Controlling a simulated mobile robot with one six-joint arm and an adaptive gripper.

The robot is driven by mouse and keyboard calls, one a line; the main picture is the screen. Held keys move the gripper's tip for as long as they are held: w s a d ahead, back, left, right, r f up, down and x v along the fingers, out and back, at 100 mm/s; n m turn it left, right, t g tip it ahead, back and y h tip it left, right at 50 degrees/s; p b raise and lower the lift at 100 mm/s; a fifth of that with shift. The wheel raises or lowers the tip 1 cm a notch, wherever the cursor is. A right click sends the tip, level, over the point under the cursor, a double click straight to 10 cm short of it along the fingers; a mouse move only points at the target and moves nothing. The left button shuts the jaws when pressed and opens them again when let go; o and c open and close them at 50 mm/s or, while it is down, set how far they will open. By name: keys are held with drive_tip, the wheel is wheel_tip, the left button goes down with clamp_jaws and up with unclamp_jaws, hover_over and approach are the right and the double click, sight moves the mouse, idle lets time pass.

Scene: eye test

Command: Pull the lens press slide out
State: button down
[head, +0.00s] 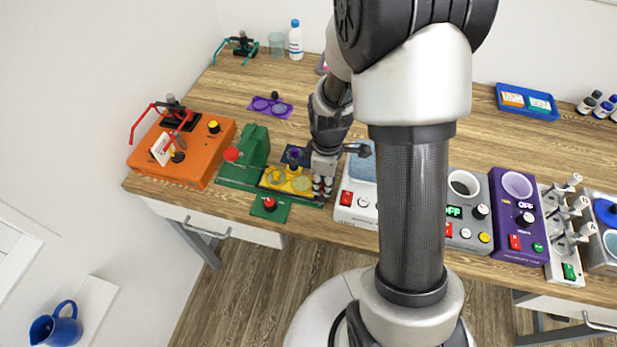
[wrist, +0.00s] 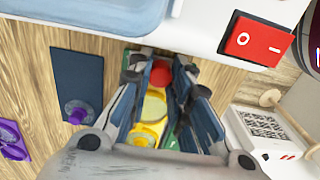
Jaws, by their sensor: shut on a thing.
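The lens press has a green body (head: 255,145) with a red knob (head: 232,153) on its left, standing on a green base. Its yellow slide (head: 289,179), with round seats, lies on the base to the right of and in front of the body. My gripper (head: 323,186) is at the slide's right end and hides that end in the head view. In the wrist view, my gripper (wrist: 160,85) has its fingers on either side of the slide's red knob (wrist: 160,72) and is shut on it. Part of the yellow slide (wrist: 152,108) shows between the fingers.
A green box with a red button (head: 270,203) sits in front of the press. A dark blue plate with a purple knob (wrist: 75,85) lies behind it. The white device with a red switch (head: 346,198) stands close on the right. An orange device (head: 182,155) is left.

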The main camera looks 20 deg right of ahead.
drive_tip(key=shift+s+d, duration=0.1)
drive_tip(key=c, duration=1.9)
unclamp_jaws()
drive_tip(key=o, duration=0.3)
drive_tip(key=shift+s+d, duration=0.1)
drive_tip(key=shift+d, duration=0.1)
drive_tip(key=shift+o, duration=0.8)
drive_tip(key=shift+a, duration=0.1)
wheel_tip(320, 180, up, 12)
